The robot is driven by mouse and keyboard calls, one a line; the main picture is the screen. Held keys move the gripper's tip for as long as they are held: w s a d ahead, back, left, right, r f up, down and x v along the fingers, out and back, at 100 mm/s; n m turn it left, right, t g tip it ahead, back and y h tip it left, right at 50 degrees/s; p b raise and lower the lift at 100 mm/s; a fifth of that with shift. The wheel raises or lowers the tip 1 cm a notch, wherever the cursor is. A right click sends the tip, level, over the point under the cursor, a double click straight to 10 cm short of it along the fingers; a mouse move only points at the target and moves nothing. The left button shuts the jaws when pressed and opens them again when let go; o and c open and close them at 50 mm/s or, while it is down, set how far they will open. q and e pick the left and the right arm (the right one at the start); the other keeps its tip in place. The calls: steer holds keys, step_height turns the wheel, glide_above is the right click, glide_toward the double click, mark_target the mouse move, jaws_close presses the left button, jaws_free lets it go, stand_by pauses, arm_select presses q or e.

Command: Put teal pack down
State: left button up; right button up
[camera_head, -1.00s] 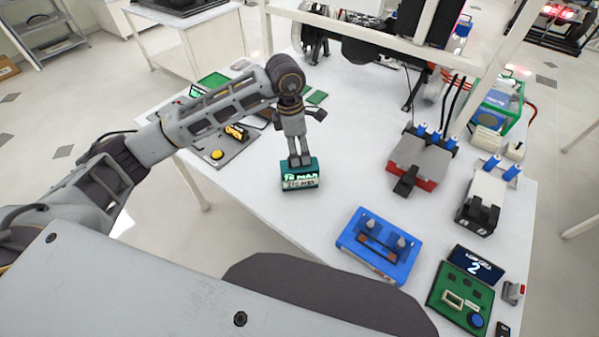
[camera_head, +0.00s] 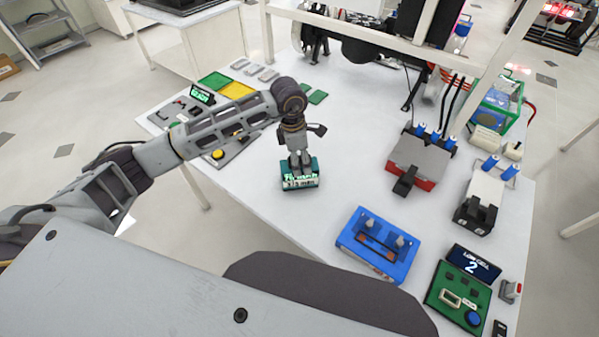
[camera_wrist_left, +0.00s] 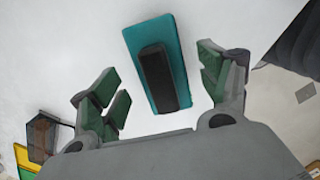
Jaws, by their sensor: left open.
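The teal pack (camera_head: 300,182) rests on the white table near its front edge, with a pale lettered label on its front side. My left gripper (camera_head: 300,160) is directly above it, pointing down. In the left wrist view the teal pack (camera_wrist_left: 157,62) has a raised black bar on its top. The open jaws of my left gripper (camera_wrist_left: 158,95) stand on either side of the pack, with a clear gap to it on both sides. My right gripper is not in view.
A blue fixture (camera_head: 378,245) lies to the right of the pack. A red and grey device (camera_head: 412,160) stands farther back. A green board (camera_head: 458,298) is at the front right. Green and yellow trays (camera_head: 236,90) lie at the back left. The table around the pack is clear.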

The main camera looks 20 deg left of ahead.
mark_target(301, 166)
arm_select(q)
steer(key=shift+f+p, duration=0.35)
steer(key=shift+f, duration=0.5)
steer(key=shift+w+d+f, duration=0.1)
steer(key=shift+d+f, duration=0.05)
steer(key=shift+f, duration=0.95)
steer(key=c, duration=1.6)
steer(key=shift+c, duration=0.2)
steer(key=shift+r, duration=0.15)
steer(key=shift+r+b, duration=0.8)
steer(key=shift+r, duration=4.1)
